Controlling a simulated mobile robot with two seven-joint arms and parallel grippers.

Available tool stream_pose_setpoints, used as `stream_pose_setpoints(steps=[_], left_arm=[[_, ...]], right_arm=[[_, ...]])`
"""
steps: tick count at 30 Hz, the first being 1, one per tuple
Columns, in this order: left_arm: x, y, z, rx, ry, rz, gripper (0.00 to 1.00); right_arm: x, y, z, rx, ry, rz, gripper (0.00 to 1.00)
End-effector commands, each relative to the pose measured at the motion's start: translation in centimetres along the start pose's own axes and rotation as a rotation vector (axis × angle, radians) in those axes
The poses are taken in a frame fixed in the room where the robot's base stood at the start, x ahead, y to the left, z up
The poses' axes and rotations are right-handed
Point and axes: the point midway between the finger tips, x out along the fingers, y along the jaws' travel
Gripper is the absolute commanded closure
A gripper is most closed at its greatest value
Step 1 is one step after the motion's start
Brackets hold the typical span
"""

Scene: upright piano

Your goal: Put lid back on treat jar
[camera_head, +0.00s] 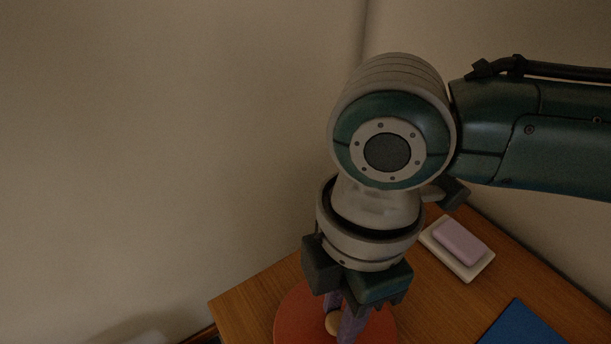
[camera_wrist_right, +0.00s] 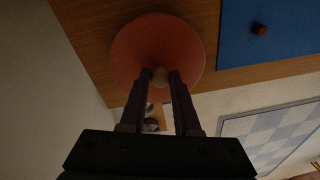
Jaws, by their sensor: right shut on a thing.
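The lid is a round red-orange disc (camera_head: 292,318) with a pale wooden knob (camera_head: 332,325), low in the head view. It also shows in the wrist view (camera_wrist_right: 155,42), where its knob (camera_wrist_right: 160,76) sits between the fingertips. My right gripper (camera_head: 342,322) points down and is shut on the knob; it shows from behind in the wrist view (camera_wrist_right: 161,82). No jar body can be made out; anything under the lid is hidden by it. I cannot tell whether the lid is held above something or rests on it. My left gripper is not in view.
A wooden top (camera_head: 250,302) lies below. On it are a white dish with a lilac block (camera_head: 459,241) and a blue mat (camera_head: 521,327). In the wrist view the blue mat (camera_wrist_right: 285,38) bears a small brown knob-like thing (camera_wrist_right: 259,28). Walls stand close behind.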

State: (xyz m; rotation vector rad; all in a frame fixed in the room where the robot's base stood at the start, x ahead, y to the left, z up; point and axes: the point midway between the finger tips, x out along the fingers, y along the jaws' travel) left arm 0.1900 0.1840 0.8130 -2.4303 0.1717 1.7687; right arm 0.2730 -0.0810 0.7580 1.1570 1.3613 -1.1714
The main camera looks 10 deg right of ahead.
Motion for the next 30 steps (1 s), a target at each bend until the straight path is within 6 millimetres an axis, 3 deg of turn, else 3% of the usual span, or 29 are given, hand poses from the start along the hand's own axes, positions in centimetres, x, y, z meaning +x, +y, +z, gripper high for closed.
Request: stream_pose_setpoints(steps=[29,30], left_arm=[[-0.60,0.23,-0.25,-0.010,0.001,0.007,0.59],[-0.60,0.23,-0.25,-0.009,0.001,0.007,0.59]], right_arm=[[0.04,-0.02,-0.03,0.000,0.000,0.000,1.00],[0.04,-0.02,-0.03,0.000,0.001,0.000,0.66]])
